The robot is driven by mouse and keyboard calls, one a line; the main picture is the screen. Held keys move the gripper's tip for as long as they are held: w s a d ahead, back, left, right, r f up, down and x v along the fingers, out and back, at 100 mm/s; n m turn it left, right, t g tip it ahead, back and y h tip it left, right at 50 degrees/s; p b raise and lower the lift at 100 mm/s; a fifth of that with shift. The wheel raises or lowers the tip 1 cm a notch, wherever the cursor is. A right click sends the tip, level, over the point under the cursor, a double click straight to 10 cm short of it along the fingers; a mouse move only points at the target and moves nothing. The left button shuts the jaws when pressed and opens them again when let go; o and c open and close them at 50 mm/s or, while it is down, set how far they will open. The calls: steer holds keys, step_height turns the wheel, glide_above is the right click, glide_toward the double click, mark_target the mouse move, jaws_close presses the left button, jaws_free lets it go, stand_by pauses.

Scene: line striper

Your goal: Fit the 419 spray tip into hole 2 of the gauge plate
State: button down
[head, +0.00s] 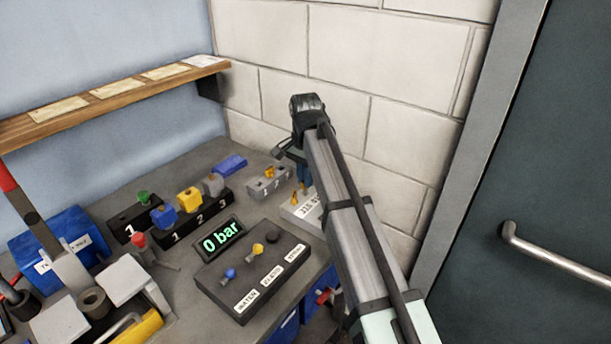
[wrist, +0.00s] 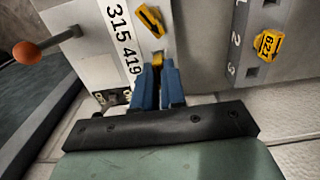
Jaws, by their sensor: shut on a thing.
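The tip rack (head: 300,212) is a pale block, and its label reads 315 and 419 in the wrist view (wrist: 122,45). My gripper (wrist: 158,68) is over the rack at the 419 end, its blue fingers shut on a small yellow tip (wrist: 158,59), mostly hidden between them. Another yellow tip (wrist: 151,21) with a dark mark sits by the 315 label. The grey gauge plate (wrist: 219,52) is to the right, numbered 1, 2, 3. A yellow tip marked 627 (wrist: 268,45) sits on it level with the 2, apparently covering that hole. In the head view, my gripper (head: 301,186) is partly hidden by my arm.
A control box (head: 252,274) with knobs and a 0 bar display (head: 220,238) stand in front. A black numbered block (head: 190,218) with coloured parts is left of the gauge plate. An orange-knobbed lever (wrist: 28,52) sticks out beside the rack. The block wall is close behind.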

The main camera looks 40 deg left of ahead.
steer(key=shift+f, duration=0.95)
steer(key=c, duration=1.1)
jaws_free()
steer(key=shift+o, duration=0.2)
steer(key=shift+o, duration=1.3)
steer(key=shift+r, duration=0.1)
steer(key=shift+r, duration=3.4)
